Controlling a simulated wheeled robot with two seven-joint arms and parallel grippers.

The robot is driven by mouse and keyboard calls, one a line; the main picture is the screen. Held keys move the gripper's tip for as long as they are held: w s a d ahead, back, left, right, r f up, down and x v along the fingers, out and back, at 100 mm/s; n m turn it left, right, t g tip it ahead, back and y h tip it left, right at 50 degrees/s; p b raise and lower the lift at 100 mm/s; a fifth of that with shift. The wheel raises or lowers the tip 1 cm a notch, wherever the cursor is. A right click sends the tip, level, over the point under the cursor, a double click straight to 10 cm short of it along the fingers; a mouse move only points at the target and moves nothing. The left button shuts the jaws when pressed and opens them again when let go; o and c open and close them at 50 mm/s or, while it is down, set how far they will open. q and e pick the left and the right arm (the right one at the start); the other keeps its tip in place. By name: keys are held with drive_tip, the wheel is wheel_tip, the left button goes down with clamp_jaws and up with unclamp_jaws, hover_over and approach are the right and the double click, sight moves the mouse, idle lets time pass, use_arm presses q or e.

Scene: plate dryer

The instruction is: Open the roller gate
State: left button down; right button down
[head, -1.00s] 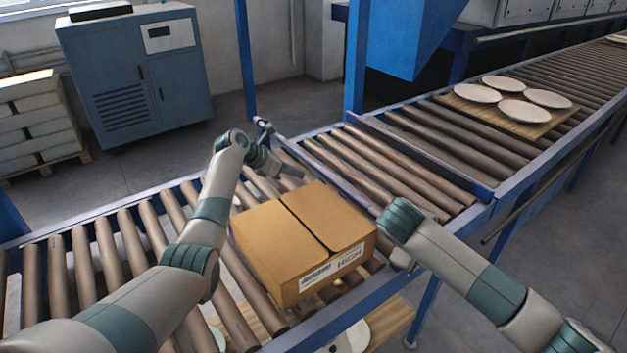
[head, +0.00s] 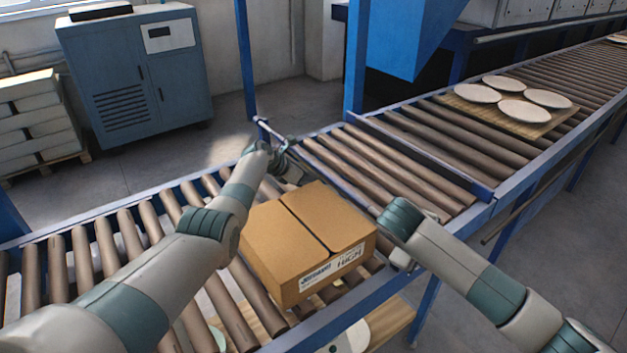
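The short roller section (head: 385,172) that appears to be the roller gate lies level between the near conveyor and the long far conveyor. A blue bar (head: 345,190) runs along its near edge, behind the cardboard box. My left gripper (head: 290,165) is at the back end of this bar, just behind the box; whether it touches the bar is unclear. Its fingers are small and partly hidden, so I cannot tell their opening. My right gripper (head: 402,262) is at the front end of the bar, right of the box, mostly hidden by its own wrist.
The closed cardboard box (head: 305,240) sits on the near rollers (head: 105,250) between my arms. A wooden board (head: 545,125) with several white plates lies on the far conveyor. A blue post (head: 355,60) stands behind the gate. A blue cabinet (head: 135,75) stands at the back left.

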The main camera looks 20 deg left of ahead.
use_arm(q)
drive_tip(key=shift+w+f, duration=0.1)
drive_tip(key=shift+f, duration=0.1)
use_arm(e)
drive_tip(key=shift+s+a+f, duration=0.1)
drive_tip(key=shift+s+f, duration=0.1)
drive_tip(key=shift+f, duration=0.05)
use_arm(q)
drive_tip(key=shift+d, duration=0.1)
